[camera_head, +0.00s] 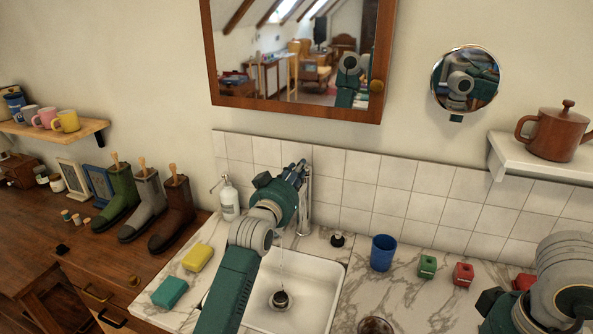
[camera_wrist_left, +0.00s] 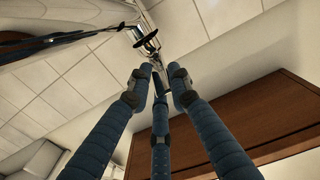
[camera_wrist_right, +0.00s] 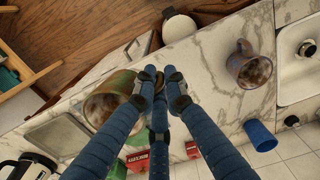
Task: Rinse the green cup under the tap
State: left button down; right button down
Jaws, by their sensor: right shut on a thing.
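The green cup (camera_wrist_right: 112,92), brownish inside, is at the fingertips of my right gripper (camera_wrist_right: 158,78), which is shut on it over the counter. In the head view my right arm comes in at the lower right and its fingers are out of frame. My left gripper (camera_head: 297,172) is at the top of the tap (camera_head: 305,195), fingers close together; its fingertips (camera_wrist_left: 160,75) show just below the tap's metal parts (camera_wrist_left: 147,38) in the left wrist view. Whether they grip it is unclear.
A blue cup (camera_head: 383,253), a green box (camera_head: 427,267) and a red box (camera_head: 463,274) stand right of the sink. A brown mug (camera_wrist_right: 250,65) is on the counter near the sink. Yellow (camera_head: 197,257) and teal (camera_head: 169,292) sponges and a soap bottle (camera_head: 229,202) are left of it.

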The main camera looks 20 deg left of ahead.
pick_arm(q)
jog(key=shift+s+a+f+t+b, duration=0.1)
jog(key=shift+f+t+b, duration=0.25)
jog(key=shift+b, duration=0.9)
pick_arm(e)
jog(key=shift+f, duration=1.25)
pick_arm(q)
jog(key=shift+s+r+t+b, duration=0.15)
jog(key=shift+t+b, duration=0.1)
jog(key=shift+b, duration=0.15)
pick_arm(e)
jog(key=shift+f, duration=0.45)
pick_arm(q)
jog(key=shift+r, duration=0.15)
pick_arm(e)
jog(key=shift+r, duration=0.1)
pick_arm(q)
jog(key=c, duration=1.6)
grip_release()
jog(key=shift+c, duration=0.2)
jog(key=shift+s+f, duration=0.3)
jog(key=shift+s, duration=0.15)
jog(key=s, duration=0.7)
jog(key=s+f, duration=0.1)
jog(key=s, duration=0.3)
jog(key=shift+a, duration=0.25)
